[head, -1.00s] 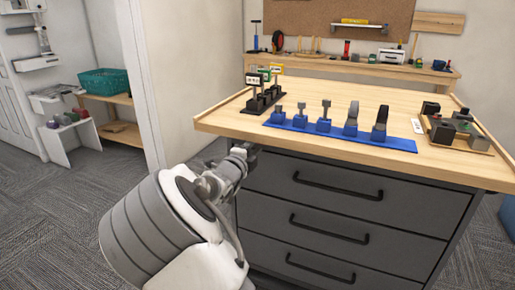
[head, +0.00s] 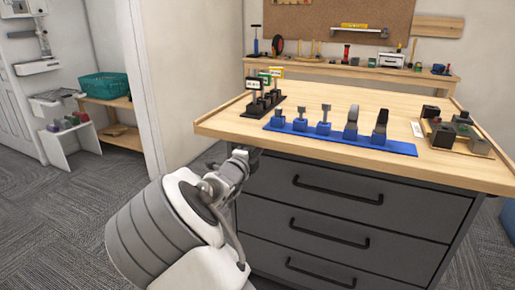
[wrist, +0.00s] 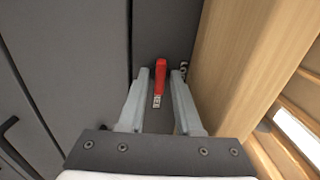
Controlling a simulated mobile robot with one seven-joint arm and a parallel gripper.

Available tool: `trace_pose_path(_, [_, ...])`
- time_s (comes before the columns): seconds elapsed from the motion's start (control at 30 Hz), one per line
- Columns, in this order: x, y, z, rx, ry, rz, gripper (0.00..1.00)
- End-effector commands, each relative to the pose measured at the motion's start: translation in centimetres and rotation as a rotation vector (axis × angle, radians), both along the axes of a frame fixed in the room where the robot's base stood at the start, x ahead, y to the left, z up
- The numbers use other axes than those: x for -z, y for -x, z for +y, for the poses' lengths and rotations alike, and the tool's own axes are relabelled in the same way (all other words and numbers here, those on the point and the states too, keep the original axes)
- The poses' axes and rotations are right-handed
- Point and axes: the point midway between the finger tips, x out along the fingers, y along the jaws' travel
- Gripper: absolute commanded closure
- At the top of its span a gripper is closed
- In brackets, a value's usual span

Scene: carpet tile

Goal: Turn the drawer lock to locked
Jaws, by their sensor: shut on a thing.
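The drawer lock shows in the wrist view as a red lever (wrist: 160,78) on the dark grey cabinet front (wrist: 160,40), close beside the wooden top. My gripper (wrist: 160,74) has one grey finger on each side of the lever and is shut on it. The lever points along the fingers in that view. A small white label (wrist: 156,101) lies at its near end, and white lettering, partly hidden, shows by the right finger; I cannot read either surely. In the head view my gripper (head: 244,158) is at the cabinet's upper left corner, and the lock is hidden.
The wooden top (head: 330,170) overhangs just above my gripper. It carries a blue rack (head: 340,139) of several pieces, a black stand (head: 262,106) with small signs, and a tray (head: 483,143) of blocks at right. Drawer handles (head: 337,190) stick out.

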Motion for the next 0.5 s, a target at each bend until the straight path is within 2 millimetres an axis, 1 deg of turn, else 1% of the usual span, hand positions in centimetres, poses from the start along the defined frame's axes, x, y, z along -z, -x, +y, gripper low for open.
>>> trace_pose_path(0.27, [-0.37,0.00,-0.08,0.002,0.101,0.038,1.00])
trace_pose_path(0.5, [-0.52,-0.01,-0.11,0.002,0.288,0.106,1.00])
